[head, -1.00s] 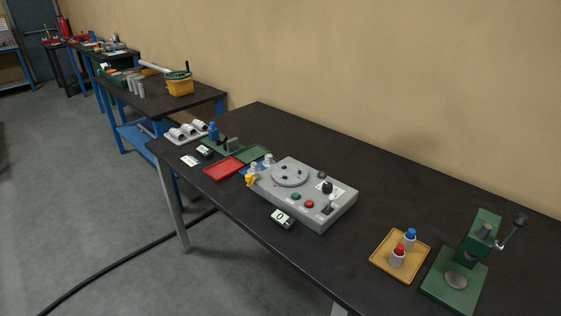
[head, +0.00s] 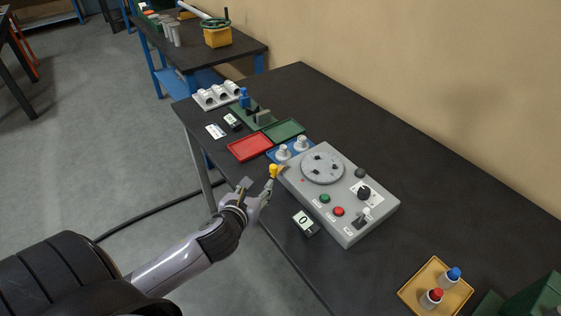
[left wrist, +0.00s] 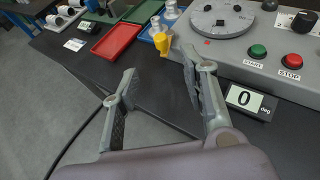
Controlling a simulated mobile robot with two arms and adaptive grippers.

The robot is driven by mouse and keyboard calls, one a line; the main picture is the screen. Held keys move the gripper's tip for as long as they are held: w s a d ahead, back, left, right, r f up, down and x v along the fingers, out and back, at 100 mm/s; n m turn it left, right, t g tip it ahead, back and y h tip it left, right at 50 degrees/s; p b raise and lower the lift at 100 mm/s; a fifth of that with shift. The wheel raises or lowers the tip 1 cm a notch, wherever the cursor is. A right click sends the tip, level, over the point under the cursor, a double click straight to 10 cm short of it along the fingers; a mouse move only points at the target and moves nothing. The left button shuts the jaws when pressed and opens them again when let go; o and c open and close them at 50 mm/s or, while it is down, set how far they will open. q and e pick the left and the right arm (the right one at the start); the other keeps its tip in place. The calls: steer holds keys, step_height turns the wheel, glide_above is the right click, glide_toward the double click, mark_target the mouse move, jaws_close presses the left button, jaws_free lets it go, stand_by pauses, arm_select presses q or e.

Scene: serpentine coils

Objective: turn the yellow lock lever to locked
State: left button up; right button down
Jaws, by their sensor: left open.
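The yellow lock lever (head: 273,170) sits at the left end of the grey control box (head: 347,229). In the left wrist view the lever (left wrist: 160,38) shows just beyond my fingertips, at the near left corner of the box. My left gripper (head: 259,184) is open at the near side of that corner. In the left wrist view the open fingers (left wrist: 160,68) have nothing between them. The right finger is close to the box front; I cannot tell whether it touches. My right gripper is not in view.
A display reading 0 deg (head: 306,223) stands before the box. The box carries a round dial plate (head: 322,167) and green and red buttons. A red tray (head: 249,147) and a blue tray (left wrist: 146,37) with white-grey parts lie beside it. A yellow tray (head: 411,291) is at right.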

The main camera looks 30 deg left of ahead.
arm_select(q)
glide_toward(273, 167)
steer(key=p+x, duration=0.1)
steer(key=x, duration=0.8)
steer(key=shift+w+a+f, duration=0.1)
steer(key=shift+w+a, duration=0.05)
steer(key=shift+w, duration=0.05)
steer(key=shift+w+a+f, duration=0.15)
steer(key=shift+w+f, duration=0.15)
steer(key=shift+w, duration=0.35)
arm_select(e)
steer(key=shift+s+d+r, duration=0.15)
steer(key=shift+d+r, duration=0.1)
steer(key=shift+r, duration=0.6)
arm_select(q)
steer(key=shift+c, duration=0.6)
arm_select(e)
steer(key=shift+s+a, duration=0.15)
arm_select(q)
jaws_close()
